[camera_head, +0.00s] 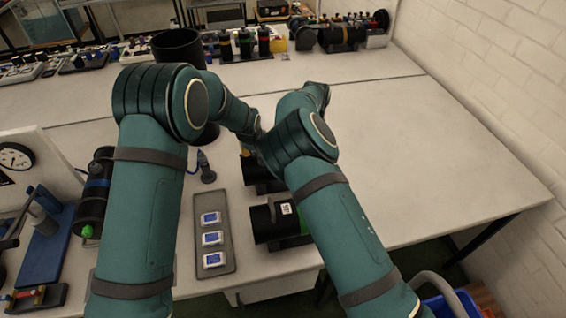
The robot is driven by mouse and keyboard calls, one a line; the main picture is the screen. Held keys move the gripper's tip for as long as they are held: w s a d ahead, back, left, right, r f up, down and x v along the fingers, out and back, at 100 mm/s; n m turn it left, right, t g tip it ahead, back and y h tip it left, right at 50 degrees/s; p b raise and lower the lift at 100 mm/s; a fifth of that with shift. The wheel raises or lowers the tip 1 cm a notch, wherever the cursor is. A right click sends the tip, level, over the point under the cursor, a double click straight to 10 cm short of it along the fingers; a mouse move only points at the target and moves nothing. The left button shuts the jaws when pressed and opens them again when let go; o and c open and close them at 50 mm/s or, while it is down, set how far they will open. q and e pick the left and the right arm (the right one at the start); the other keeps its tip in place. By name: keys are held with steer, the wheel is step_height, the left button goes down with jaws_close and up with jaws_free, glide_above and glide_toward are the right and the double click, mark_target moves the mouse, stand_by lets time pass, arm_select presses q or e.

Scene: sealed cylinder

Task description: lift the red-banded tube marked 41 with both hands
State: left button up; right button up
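I cannot pick out a red-banded tube marked 41. Two black tubes lie on the table beside my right arm: a nearer one (268,222) with a small white label, its number unreadable, and a green part by my arm, and a farther one (262,184), mostly hidden behind my arms. Another black tube (92,207) with a blue band and a green tip lies at the left. My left arm reaches forward and bends right; my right arm crosses in front of its end. I cannot make out fingertips of either gripper, and no held object shows.
A grey tray (227,262) with several blue-screened devices lies at the front. A black bin (178,48) and several upright banded bottles (245,45) stand at the back, near a dark horizontal cylinder (342,38). The table's right side (440,160) is clear, with a brick wall beyond.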

arm_select(q)
jaws_close()
arm_select(e)
jaws_close()
arm_select(q)
steer(key=shift+r, duration=0.1)
arm_select(e)
steer(key=shift+r, duration=0.15)
